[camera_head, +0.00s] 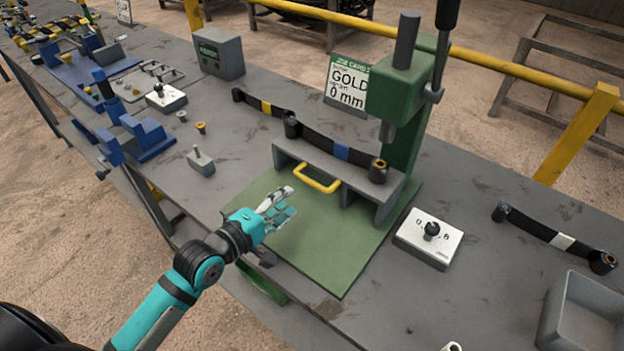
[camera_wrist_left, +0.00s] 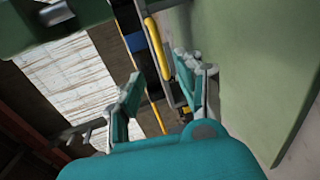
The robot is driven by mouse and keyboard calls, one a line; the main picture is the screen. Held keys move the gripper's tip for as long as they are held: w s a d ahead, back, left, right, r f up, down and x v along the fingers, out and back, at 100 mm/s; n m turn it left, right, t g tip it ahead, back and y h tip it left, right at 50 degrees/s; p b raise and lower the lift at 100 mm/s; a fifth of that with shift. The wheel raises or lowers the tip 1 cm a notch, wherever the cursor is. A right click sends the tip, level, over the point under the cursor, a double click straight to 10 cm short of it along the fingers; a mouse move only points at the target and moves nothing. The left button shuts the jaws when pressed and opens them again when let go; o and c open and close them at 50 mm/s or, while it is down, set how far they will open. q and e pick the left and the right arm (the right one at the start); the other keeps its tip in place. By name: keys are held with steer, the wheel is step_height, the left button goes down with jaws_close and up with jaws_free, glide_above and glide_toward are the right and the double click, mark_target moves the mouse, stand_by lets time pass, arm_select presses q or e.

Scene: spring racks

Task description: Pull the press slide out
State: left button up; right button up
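The press slide is a grey bridge-shaped block (camera_head: 352,179) on the green base plate (camera_head: 330,240) of the green press (camera_head: 395,90). A yellow handle (camera_head: 318,181) sticks out of its front. A dark leaf spring with a blue band (camera_head: 341,152) lies on top of the slide, under the press ram. My left gripper (camera_head: 284,203) is open and empty over the base plate, in front of the handle and apart from it. In the left wrist view the open fingers (camera_wrist_left: 158,92) show with the yellow handle (camera_wrist_left: 157,48) beyond them. My right gripper is not recognisable in either view.
A white box with a black knob (camera_head: 429,239) stands right of the press. Another spring (camera_head: 555,238) and a grey bin (camera_head: 585,315) are farther right. A small grey block (camera_head: 200,160) and blue fixtures (camera_head: 145,135) stand to the left. The front of the base plate is clear.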

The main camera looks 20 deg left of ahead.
mark_target(312, 182)
arm_select(q)
steer(key=p+x, duration=0.1)
steer(key=x, duration=0.9)
steer(key=shift+w+d, duration=0.1)
steer(key=shift+w, duration=0.1)
steer(key=shift+f, duration=0.1)
jaws_close()
